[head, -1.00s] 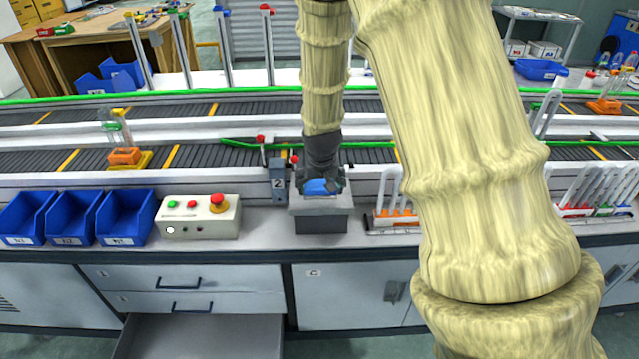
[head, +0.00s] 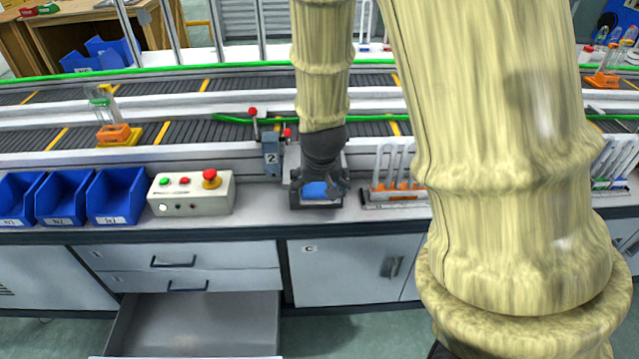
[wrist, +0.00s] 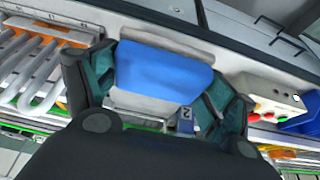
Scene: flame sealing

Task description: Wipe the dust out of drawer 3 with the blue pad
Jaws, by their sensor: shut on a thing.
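My gripper (head: 320,190) is at the counter, just right of the post marked 2. It is shut on the blue pad (head: 314,190). The wrist view shows the blue pad (wrist: 163,71) between the two fingers, over a pale and grey stand. Drawer 3 seems to be the lowest drawer (head: 215,318) under the counter, pulled open at the lower left in the head view. Its grey inside shows and its front is cut off at the bottom edge. Its number is not readable, and I cannot make out dust clearly. The gripper is well above and to the right of it.
A control box (head: 191,194) with a red button stands left of the gripper. Blue bins (head: 117,199) are further left. A rack of white loops (head: 397,190) stands close on the right. A conveyor (head: 200,133) runs behind. Two shut drawers (head: 185,256) sit above the open one.

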